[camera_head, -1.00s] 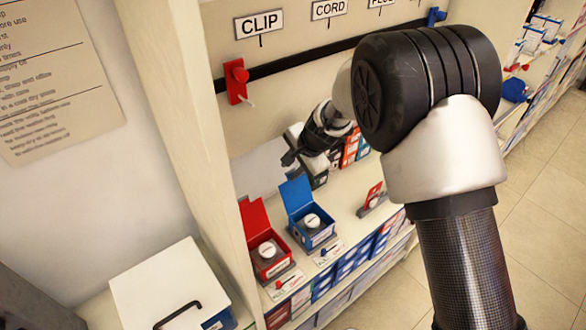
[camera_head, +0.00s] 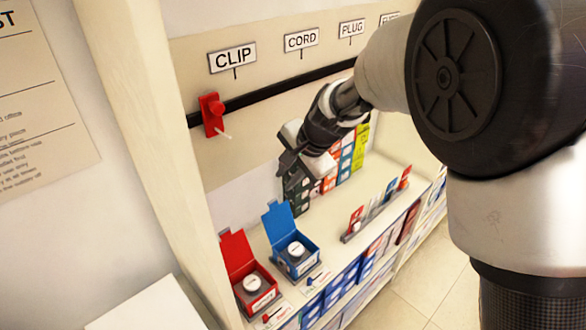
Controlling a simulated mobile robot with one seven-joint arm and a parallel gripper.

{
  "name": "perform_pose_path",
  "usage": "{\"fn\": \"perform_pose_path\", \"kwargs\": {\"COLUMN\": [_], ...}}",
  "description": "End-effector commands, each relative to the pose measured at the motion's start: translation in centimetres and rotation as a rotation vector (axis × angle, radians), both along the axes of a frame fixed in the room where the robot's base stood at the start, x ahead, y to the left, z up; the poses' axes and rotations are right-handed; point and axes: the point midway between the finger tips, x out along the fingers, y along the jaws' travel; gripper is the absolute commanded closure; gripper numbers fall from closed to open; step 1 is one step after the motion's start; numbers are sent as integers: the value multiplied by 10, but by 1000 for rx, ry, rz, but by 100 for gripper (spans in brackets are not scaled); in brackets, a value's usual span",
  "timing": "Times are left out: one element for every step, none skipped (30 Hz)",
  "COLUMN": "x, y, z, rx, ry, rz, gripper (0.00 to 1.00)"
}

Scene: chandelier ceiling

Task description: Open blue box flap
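The blue box (camera_head: 297,262) stands on the shelf with its flap (camera_head: 280,221) raised upright at the back. A round white-topped item sits inside it. My gripper (camera_head: 284,166) is above and behind the blue box, to the right of its flap and apart from it. The fingers point down and left, and they are small and dark in this view, so whether they are open or shut is unclear. I see nothing clearly held.
A red box (camera_head: 256,293) with a raised lid stands just left of the blue box. Several coloured boxes (camera_head: 350,155) are stacked behind my gripper. A red clip (camera_head: 212,114) hangs on the black rail. Small cards (camera_head: 378,205) stand on the shelf at right.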

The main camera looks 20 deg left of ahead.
Motion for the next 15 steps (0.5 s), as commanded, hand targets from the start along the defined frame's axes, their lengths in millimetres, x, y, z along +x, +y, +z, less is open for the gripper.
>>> {"fn": "perform_pose_path", "kwargs": {"x": [-2,-3,-3,-4,-4,-5,-6,-6,-6,-6,-7,-7,-7,-7,-7], "y": [-5,-7,-9,-11,-12,-14,-15,-15,-16,-17,-17,-17,-17,-17,-17], "z": [9,14,18,21,24,27,28,30,31,32,32,32,32,32,32], "rx": [2,1,1,2,2,2,1,0,0,0,0,0,0,0,0], "ry": [-2,-2,-2,-2,-2,-1,0,-1,-1,-1,-1,-1,-1,-1,-1], "rz": [0,0,0,0,0,-1,-1,0,0,0,0,0,0,0,0], "gripper": [78,78,78,78,78,78,78,78,78,78,78,78,78,78,78]}}
